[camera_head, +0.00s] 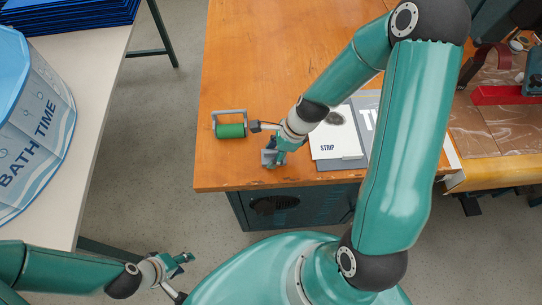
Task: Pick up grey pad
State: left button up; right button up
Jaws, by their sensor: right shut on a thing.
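A small grey piece (268,158), which looks like the grey pad, is at the fingertips of my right gripper (275,152). My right gripper is shut on it, above the front part of the orange wooden table (236,75). The piece is small, and the fingers partly hide it. My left gripper (183,264) is low in the picture, over the floor and away from the table. Its fingers look apart, with nothing seen between them.
A green roller in a grey frame (230,130) lies just left of my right gripper. A white card marked STRIP (333,142), with a round grey patch on it, lies to the right. A white table (92,110) holds a blue BATH TIME container (35,135).

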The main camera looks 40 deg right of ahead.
aim_at(273, 151)
jog(key=shift+r+p, duration=0.55)
jog(key=shift+r, duration=0.2)
notch_tip(273, 151, up, 7)
jog(key=p, duration=0.3)
jog(key=shift+w, duration=0.1)
notch_tip(273, 151, up, 12)
jog(key=p, duration=0.1)
jog(key=shift+f, duration=0.25)
